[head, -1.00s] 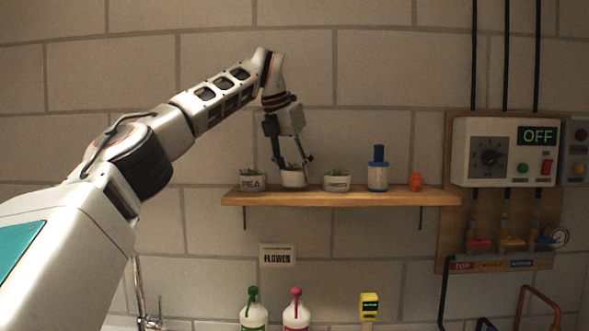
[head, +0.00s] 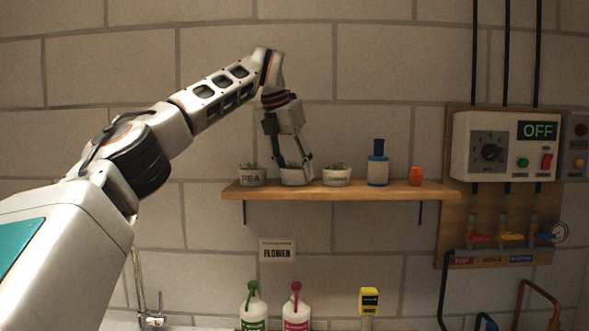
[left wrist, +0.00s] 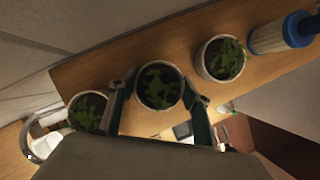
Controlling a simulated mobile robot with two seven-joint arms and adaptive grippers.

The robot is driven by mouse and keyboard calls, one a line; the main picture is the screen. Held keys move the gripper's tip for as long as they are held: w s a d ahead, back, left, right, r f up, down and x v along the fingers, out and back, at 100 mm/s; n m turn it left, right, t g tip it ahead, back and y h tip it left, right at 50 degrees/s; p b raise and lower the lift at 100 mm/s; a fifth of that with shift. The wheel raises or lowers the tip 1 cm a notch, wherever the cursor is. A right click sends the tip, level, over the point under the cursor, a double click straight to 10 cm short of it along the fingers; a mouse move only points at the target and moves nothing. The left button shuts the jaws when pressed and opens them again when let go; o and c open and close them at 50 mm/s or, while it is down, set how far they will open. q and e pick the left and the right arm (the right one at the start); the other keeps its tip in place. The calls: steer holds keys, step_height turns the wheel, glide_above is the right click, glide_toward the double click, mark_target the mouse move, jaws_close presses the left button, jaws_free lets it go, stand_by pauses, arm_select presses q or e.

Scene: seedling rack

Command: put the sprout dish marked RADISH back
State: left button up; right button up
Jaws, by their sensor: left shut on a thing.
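My left gripper (head: 293,167) is shut on a white sprout dish (head: 293,177) with green sprouts, one finger on each side. The held dish is at the shelf (head: 340,192), between two other dishes, and its base looks to be on the board or very nearly so. Its label cannot be read. The dish to its left is marked PEA (head: 252,178). The dish to its right (head: 336,177) has a label too small to read. The left wrist view shows the held dish (left wrist: 159,86) between the fingers, a neighbour on each side. My right gripper is not in view.
A blue and white bottle (head: 378,165) and a small orange object (head: 415,176) stand further right on the shelf. A FLOWER sign (head: 277,251) is on the wall below. A control box reading OFF (head: 505,147) hangs at right.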

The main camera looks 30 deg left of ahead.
arm_select(q)
steer(key=shift+f, duration=0.15)
steer(key=o, duration=1.3)
steer(key=shift+o, duration=0.2)
steer(key=v, duration=1.2)
